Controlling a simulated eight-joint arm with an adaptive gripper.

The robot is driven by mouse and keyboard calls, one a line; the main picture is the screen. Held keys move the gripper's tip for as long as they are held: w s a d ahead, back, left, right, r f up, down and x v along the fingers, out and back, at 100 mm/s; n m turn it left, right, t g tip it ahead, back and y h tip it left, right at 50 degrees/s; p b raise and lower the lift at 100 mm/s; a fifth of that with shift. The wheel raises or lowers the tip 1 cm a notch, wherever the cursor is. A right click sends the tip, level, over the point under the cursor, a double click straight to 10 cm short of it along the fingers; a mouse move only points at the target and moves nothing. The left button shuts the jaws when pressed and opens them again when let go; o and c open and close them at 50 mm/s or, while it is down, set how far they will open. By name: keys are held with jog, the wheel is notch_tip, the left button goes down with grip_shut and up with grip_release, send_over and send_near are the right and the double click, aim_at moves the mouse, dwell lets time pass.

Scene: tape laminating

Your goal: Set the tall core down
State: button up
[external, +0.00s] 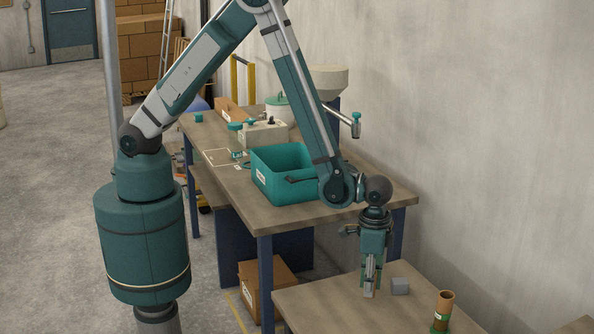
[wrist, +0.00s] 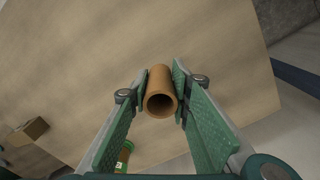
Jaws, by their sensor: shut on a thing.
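A brown cardboard tube, the tall core (wrist: 161,77), is pinched between the two green finger pads of my gripper (wrist: 163,88) in the wrist view. Its open end faces the camera, and its far end is toward the wooden tabletop. In the external view my gripper (external: 370,288) points down over the front table (external: 325,300); the held core is mostly hidden by the fingers there. I cannot tell whether its lower end touches the tabletop.
A second brown tube with a green band (external: 444,312) stands farther right. A teal bin (external: 283,172) is on the back workbench (external: 232,180).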

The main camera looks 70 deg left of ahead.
jog(key=shift+f+b, duration=0.3)
jog(key=shift+f, duration=1.2)
jog(key=shift+f, duration=0.15)
jog(key=o, duration=0.7)
jog(key=shift+o, duration=0.3)
notch_tip(320, 180, up, 12)
jog(key=p, duration=0.3)
jog(key=shift+r, duration=0.2)
